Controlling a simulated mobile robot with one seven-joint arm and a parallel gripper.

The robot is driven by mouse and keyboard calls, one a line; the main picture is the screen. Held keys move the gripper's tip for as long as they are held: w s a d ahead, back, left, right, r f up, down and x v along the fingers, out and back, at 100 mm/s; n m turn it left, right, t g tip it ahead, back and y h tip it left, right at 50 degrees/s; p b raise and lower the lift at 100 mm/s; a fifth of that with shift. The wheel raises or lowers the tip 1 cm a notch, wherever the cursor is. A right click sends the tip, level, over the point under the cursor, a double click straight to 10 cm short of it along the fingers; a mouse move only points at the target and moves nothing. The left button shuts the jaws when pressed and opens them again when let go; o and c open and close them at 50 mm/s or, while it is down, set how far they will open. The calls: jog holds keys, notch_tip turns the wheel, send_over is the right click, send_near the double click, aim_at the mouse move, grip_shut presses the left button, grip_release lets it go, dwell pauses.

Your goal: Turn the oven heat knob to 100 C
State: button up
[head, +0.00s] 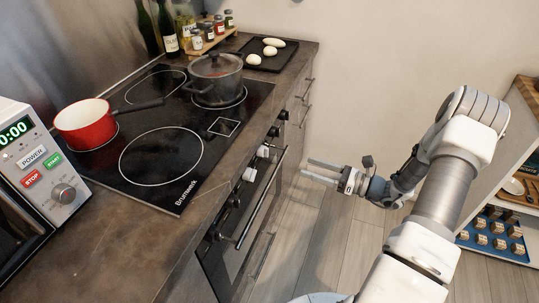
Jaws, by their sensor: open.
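The oven (236,245) is built into the counter front, below the cooktop, and its door looks shut. A row of knobs runs along its upper front, including a white one (249,174), another white one (263,151) and dark ones (274,131) farther back. I cannot tell which is the heat knob, and the markings are too small to read. My gripper (305,170) is open and empty. It points left toward the oven front, apart from the knobs, over the floor.
The oven door handle (262,200) sticks out below the knobs. A red pan (84,125) and a dark lidded pot (216,75) stand on the cooktop (190,185). A microwave (40,165) is at left, shelves (500,205) at right. Floor (325,235) between is clear.

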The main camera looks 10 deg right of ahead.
aim_at(263, 152)
jog(key=b+x, duration=0.1)
jog(key=x, duration=1.3)
jog(key=shift+b, duration=0.3)
grip_shut()
